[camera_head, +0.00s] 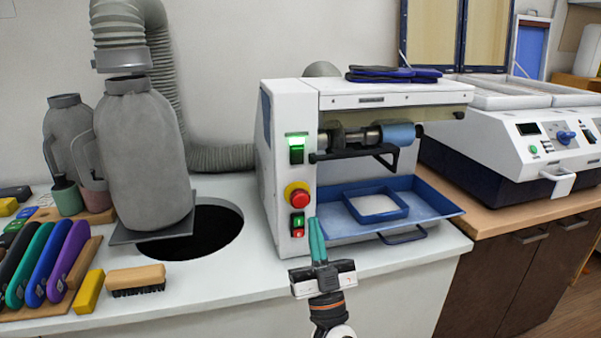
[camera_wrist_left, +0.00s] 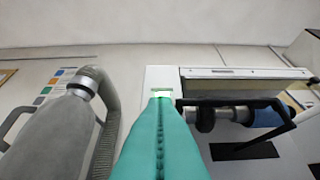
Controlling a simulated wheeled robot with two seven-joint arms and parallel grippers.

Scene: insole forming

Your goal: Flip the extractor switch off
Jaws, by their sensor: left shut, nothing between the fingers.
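The white machine (camera_head: 288,107) has a column of controls on its narrow front panel. At the top is a rocker switch (camera_head: 296,150) with a lit green light above it. Below it are a red round button (camera_head: 298,196) on a yellow collar and a small green-and-red switch (camera_head: 298,224). No label I can read tells which is the extractor switch. My left gripper (camera_head: 316,222), with teal fingers, is shut and empty, just right of the small switch in the picture. In the left wrist view the fingertips (camera_wrist_left: 160,102) point at the green light and partly cover it. My right gripper is not in view.
A blue tray (camera_head: 440,200) juts from the machine to the right of my fingers. A grey bag-like container (camera_head: 140,150) stands by a round hole (camera_head: 205,235) at left. Coloured tools and a brush (camera_head: 135,278) lie at the left front. The worktop (camera_head: 235,290) between is clear.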

